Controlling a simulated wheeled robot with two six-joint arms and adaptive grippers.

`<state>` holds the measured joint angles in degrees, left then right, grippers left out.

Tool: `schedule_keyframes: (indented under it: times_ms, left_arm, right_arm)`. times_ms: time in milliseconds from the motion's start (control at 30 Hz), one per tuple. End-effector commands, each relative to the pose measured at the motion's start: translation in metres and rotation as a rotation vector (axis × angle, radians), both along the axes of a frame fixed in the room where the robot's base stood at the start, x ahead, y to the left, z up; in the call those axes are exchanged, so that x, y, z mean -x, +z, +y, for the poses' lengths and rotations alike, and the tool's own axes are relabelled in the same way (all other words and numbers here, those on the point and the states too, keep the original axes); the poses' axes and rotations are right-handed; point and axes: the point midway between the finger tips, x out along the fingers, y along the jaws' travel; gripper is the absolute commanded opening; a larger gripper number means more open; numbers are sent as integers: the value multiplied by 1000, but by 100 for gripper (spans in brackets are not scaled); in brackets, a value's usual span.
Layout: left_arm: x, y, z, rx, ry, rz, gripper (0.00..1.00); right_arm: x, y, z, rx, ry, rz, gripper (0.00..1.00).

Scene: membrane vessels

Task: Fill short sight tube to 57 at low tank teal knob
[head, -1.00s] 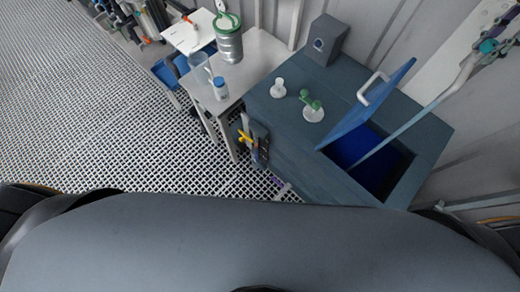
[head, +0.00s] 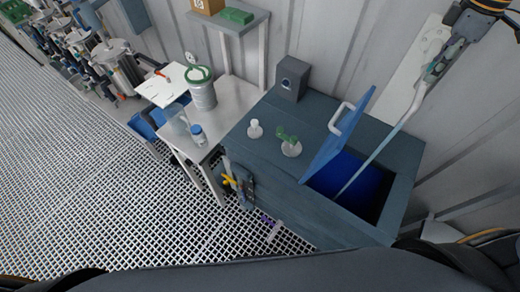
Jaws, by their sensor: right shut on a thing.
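My right gripper (head: 437,66) is at the upper right, its arm coming in from the top right corner. It is shut on the upper end of a long pale rod (head: 383,147), whose lower end reaches into the blue-lined opening of a dark blue-grey chest (head: 255,180). Metal tank-like vessels (head: 125,68) with tubes stand at the far upper left. They are small, and I cannot tell a short sight tube, its scale or a teal knob among them. My left gripper is not in view.
The chest's blue lid (head: 338,140) stands open. Small white and green items (head: 290,145) and a dark box (head: 291,77) sit on its top. A light table (head: 232,100) holds a metal can (head: 202,92) and a blue-capped bottle (head: 197,133). Grated floor (head: 90,190) at left is free.

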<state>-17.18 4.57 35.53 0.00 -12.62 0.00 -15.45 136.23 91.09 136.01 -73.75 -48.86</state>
Motion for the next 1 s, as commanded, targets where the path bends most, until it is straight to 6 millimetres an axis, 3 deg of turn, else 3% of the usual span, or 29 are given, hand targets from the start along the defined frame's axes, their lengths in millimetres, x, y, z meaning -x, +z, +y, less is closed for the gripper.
schedule_keyframes:
  times_ms: [100, 300, 500, 700, 867, 1000]
  left_arm:
    - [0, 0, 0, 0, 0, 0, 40]
    - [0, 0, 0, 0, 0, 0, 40]
    - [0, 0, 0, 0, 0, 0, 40]
    - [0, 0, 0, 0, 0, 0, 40]
    - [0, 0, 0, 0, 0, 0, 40]
    - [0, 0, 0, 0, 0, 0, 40]
  right_arm:
    - [-1, 1, 0, 0, -48, -4, 0]
    - [-1, 1, 0, -1, -327, -4, 0]
    - [0, 1, 0, -1, -415, -4, 0]
    - [0, 1, 1, -2, -694, -3, 0]
    - [0, 1, 1, -2, -749, -3, 0]
    - [0, 1, 1, -2, -937, -3, 0]
